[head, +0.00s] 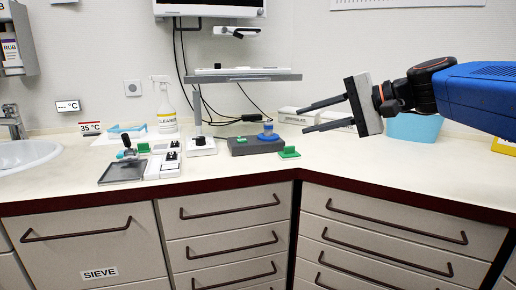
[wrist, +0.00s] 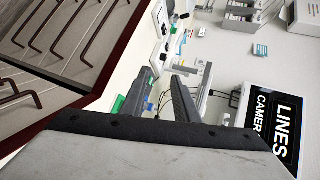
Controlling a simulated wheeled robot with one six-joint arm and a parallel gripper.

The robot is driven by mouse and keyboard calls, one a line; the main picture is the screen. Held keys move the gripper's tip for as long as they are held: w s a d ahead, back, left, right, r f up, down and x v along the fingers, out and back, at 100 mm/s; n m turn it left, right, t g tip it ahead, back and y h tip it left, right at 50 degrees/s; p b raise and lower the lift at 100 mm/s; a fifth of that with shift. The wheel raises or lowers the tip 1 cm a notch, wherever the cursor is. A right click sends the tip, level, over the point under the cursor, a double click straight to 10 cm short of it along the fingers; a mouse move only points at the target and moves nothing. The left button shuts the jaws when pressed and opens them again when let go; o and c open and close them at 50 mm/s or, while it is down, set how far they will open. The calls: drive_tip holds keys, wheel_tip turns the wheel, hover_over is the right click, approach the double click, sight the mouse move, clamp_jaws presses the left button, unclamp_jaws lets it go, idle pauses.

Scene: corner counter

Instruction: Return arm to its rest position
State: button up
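My gripper (head: 308,117) is at the end of my blue arm, which reaches in from the right in the head view. It hovers above the counter (head: 380,160). Its two dark fingers stand apart with a clear gap and nothing between them. In the wrist view the fingers (wrist: 166,84) are also apart. The nearest things beyond the fingertips are a dark grey block with a blue round piece (head: 267,131) and a green piece (head: 289,152). They lie on the counter below and left of the gripper, apart from it.
A shelf (head: 240,75) on a stand is left of the gripper. A light-blue container (head: 414,127) stands behind my arm. White boxes (head: 298,115) lie at the wall. A spray bottle (head: 166,108), grey tray (head: 122,173) and sink (head: 28,153) are left. The counter front right is clear.

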drive_tip(key=s+d+f+n+h, duration=0.2)
drive_tip(key=s+d+f+h, duration=0.2)
drive_tip(key=s+f, duration=0.3)
drive_tip(key=s+d+f+n+g+h, duration=0.1)
drive_tip(key=s+d+f, duration=0.5)
drive_tip(key=f, duration=0.9)
drive_tip(key=s+d+f+n+g+h, duration=0.1)
drive_tip(key=s+d+f+n+h, duration=0.2)
drive_tip(key=s+d+f+h, duration=0.3)
drive_tip(key=s+f, duration=0.3)
drive_tip(key=f, duration=0.2)
drive_tip(key=shift+s+h, duration=0.3)
